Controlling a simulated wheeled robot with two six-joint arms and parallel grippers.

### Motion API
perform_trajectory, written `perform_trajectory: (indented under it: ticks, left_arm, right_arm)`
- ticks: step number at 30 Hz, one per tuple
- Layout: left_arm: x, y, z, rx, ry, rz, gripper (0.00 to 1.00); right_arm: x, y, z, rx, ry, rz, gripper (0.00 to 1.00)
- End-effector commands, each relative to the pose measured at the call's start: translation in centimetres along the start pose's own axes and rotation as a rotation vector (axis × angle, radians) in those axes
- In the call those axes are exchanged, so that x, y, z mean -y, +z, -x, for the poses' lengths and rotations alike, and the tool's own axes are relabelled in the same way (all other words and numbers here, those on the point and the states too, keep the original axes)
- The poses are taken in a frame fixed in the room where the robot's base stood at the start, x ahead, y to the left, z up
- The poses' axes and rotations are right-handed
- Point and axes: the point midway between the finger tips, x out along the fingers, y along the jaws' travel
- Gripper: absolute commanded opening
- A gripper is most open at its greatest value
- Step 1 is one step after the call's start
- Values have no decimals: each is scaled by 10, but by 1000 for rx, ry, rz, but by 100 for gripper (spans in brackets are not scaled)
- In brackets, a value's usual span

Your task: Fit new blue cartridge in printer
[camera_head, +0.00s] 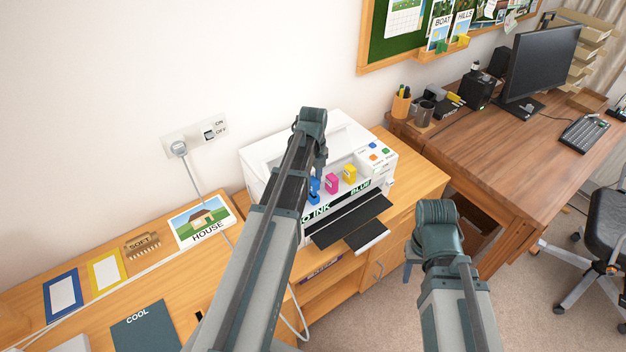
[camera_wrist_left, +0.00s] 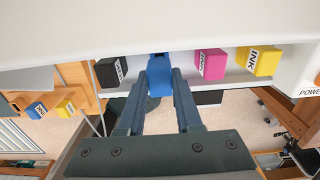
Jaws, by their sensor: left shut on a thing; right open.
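The white printer (camera_head: 268,158) stands on the wooden cabinet top, with a dark strip reading "INK" and "BLUE" on its front. My left gripper (camera_wrist_left: 160,88) is shut on a blue cartridge (camera_wrist_left: 160,77), which also shows in the head view (camera_head: 314,187). The cartridge is at the printer's cartridge row, between a black cartridge (camera_wrist_left: 111,71) and a magenta cartridge (camera_wrist_left: 211,64). A yellow cartridge (camera_wrist_left: 258,61) sits beyond the magenta one. I cannot tell how far the blue cartridge is inserted. My right gripper (camera_head: 410,272) is open and empty, low in front of the cabinet, partly hidden by its wrist.
A button panel (camera_head: 377,155) is at the printer's right; its output tray (camera_head: 368,237) juts forward. A power cable (camera_head: 203,180) hangs from the wall outlet. A house picture (camera_head: 202,222) lies left of the printer. The brown desk (camera_head: 490,150) stands at the right.

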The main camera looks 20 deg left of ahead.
Motion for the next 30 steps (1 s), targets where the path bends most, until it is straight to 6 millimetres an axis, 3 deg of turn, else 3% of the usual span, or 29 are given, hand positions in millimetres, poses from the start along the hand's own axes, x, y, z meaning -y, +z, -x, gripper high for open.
perform_trajectory:
  ticks: [30]
  left_arm:
    - [0, 0, -26, 0, 0, 0, 0]
  right_arm:
    - [2, -2, -26, 0, 0, 0, 50]
